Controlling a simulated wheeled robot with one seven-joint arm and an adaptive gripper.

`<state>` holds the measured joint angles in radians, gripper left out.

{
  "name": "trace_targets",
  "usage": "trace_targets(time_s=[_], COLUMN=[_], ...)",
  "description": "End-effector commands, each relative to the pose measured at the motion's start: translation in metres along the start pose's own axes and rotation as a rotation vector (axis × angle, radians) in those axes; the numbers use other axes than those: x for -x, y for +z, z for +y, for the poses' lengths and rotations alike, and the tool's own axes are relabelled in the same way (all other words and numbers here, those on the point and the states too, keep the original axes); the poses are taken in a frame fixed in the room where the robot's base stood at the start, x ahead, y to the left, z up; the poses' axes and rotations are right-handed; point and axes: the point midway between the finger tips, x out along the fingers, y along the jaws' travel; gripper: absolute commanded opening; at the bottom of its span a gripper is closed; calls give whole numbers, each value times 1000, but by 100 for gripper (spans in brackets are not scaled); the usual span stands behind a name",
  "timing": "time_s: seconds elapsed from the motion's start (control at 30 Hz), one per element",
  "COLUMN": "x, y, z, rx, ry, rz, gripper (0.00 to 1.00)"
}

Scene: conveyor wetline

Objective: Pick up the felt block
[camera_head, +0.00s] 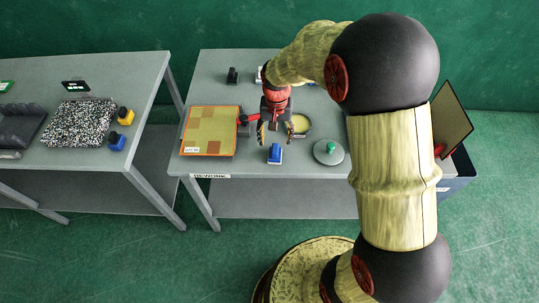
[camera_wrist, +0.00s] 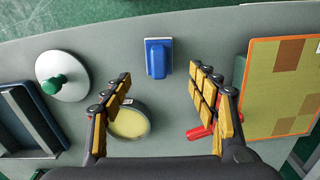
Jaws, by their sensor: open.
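A small blue block with a pale strip along one edge, which looks like the felt block (camera_head: 275,154), lies on the grey table near its front edge. In the wrist view the felt block (camera_wrist: 157,60) lies just past the fingertips, near the middle between them. My gripper (camera_head: 273,133) is over the table, behind the block in the head view. In the wrist view my gripper (camera_wrist: 160,78) is open, with its yellow-padded fingers spread wide and nothing between them. I cannot tell the exact height above the table.
A round dish with yellow content (camera_wrist: 130,124) lies beside the left finger, and a red-handled thing (camera_wrist: 198,132) is by the right one. A grey disc with a green knob (camera_head: 328,152) and a yellow checked board (camera_head: 210,131) flank the block. Another table (camera_head: 150,75) stands left.

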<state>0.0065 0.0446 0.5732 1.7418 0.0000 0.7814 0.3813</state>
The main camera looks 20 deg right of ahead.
Motion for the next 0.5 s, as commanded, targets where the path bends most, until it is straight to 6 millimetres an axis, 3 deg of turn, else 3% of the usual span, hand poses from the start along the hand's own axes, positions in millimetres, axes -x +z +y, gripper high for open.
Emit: trace_targets(time_s=[0.5], x=[-53], y=[8], z=[1], rx=[-4], ry=[1], rz=[-3], gripper=[59])
